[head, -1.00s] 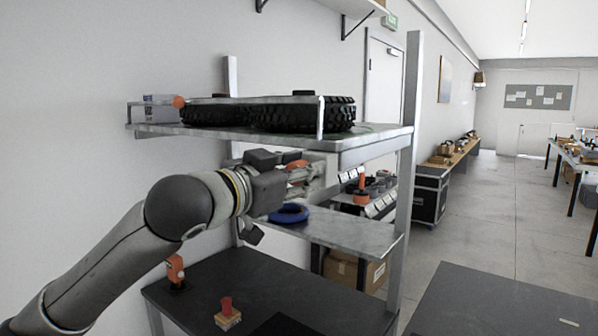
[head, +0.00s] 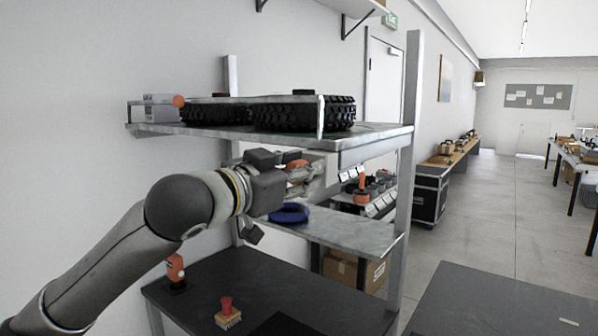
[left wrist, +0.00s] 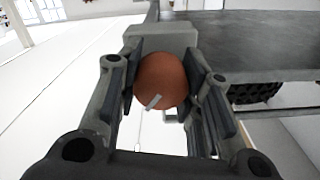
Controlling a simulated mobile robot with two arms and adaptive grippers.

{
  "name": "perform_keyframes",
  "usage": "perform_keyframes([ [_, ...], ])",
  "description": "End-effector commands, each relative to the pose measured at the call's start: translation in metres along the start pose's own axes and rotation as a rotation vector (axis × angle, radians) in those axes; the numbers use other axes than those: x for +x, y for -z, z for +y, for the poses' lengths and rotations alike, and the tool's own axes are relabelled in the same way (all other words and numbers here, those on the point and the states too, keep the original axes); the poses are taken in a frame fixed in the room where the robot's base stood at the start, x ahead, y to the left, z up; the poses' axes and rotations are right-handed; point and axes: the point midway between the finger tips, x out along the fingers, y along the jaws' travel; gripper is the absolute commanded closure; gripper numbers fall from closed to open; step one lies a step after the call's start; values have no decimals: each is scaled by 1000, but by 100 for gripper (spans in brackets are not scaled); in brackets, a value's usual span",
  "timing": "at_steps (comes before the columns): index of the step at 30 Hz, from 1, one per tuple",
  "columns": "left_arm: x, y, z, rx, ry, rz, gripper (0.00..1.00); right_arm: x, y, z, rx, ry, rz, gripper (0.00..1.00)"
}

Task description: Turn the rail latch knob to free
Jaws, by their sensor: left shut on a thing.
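The rail latch knob (left wrist: 162,78) is a round orange knob with a short pale slanted mark on its face. It sits in front of a grey block (left wrist: 165,34) at the shelf edge. My left gripper (left wrist: 168,92) is shut on the knob, one finger pad on each side of it. In the head view my left gripper (head: 303,177) is just below the upper shelf, and a bit of orange knob (head: 296,164) shows between its fingers. My right gripper is not in view.
The upper shelf (head: 375,138) holds black tyres (head: 300,114) just above the gripper. Below lie a blue ring (head: 289,213) on the middle shelf and a dark bench (head: 270,285) with a red-handled stamp-like item (head: 228,313). A metal post (head: 408,170) stands to the right.

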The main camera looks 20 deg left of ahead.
Motion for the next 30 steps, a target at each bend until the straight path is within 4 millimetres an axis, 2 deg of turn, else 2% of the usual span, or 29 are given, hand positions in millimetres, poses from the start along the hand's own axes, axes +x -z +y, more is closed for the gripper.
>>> perform_keyframes([
  [1, -1, 5, -3, 0, 6, 10, 65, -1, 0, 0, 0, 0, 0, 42],
  [5, -1, 5, -3, 0, 6, 11, 48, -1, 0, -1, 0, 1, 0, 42],
  [6, -1, 4, -2, 0, 5, 8, 46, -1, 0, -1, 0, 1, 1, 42],
  [11, -6, 4, -2, 1, 5, 8, 46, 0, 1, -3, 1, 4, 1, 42],
  [21, -31, -1, 0, 2, 0, -2, 46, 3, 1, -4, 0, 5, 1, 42],
  [23, -35, -1, 1, 1, -1, -3, 42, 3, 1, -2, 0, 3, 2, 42],
  [27, -44, -1, 0, 0, 0, -3, 42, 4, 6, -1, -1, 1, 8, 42],
  [30, -51, -1, 0, 1, 0, -3, 42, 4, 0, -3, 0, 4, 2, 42],
])
